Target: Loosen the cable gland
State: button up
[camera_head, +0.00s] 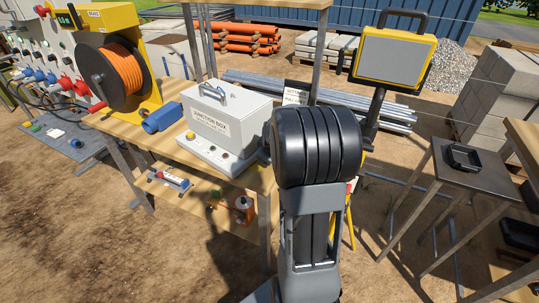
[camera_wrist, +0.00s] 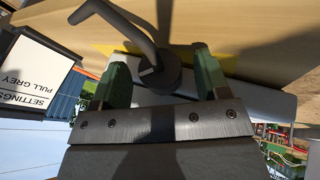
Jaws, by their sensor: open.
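In the wrist view, the dark round cable gland (camera_wrist: 160,78) has a bent grey cable (camera_wrist: 128,26) coming out of it. My gripper (camera_wrist: 160,60) has two green fingers, one on each side of the gland. They are open, with a visible gap on both sides. The gland's far side and its seat are partly hidden. In the head view, the light grey junction box (camera_head: 228,122) stands on the wooden bench (camera_head: 160,118). My black and grey arm blocks the box's right side there, so neither the gland nor my gripper shows.
A settings sign (camera_wrist: 36,75) stands close by in the wrist view. The bench holds a blue cylindrical connector (camera_head: 162,117) and an orange cable reel (camera_head: 122,68). A lamp (camera_head: 392,58) on a post stands behind my arm. A small table (camera_head: 465,180) is at right.

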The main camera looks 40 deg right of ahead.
jog(key=v, duration=1.4)
jog(key=shift+d, duration=0.1)
